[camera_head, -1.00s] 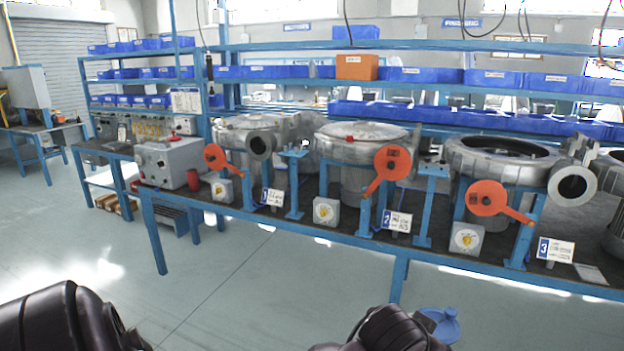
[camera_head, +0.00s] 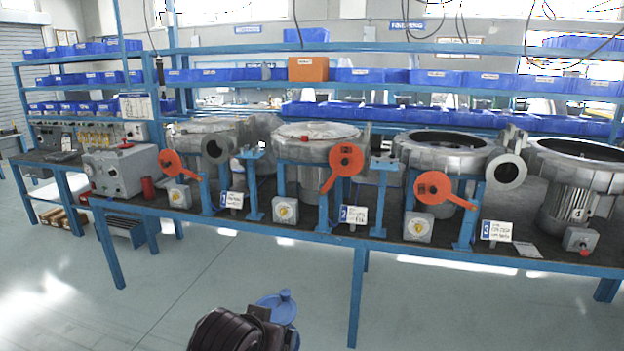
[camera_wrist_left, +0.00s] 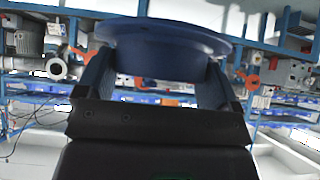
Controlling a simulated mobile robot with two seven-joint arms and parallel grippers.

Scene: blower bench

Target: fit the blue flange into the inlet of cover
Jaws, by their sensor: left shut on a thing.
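The blue flange (camera_head: 281,304) is a round disc with a short stub, low in the middle of the head view. My left gripper (camera_head: 263,318) is shut on it, in front of the bench and clear of it. In the left wrist view the flange (camera_wrist_left: 165,50) sits between the two fingers of the gripper (camera_wrist_left: 162,78). Several grey metal blower housings stand on the bench. Two have closed tops, the left one (camera_head: 205,128) and the second (camera_head: 312,132). Round side ports show at the left housing (camera_head: 216,148) and the third housing (camera_head: 507,172). I cannot tell which is the inlet. My right gripper is not in view.
The blue-framed bench (camera_head: 300,236) runs across the view. Orange-red disc handles (camera_head: 346,160), switch boxes (camera_head: 285,210) and number signs (camera_head: 353,216) line its front edge. A grey control box (camera_head: 121,171) stands at the left. The floor in front is clear.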

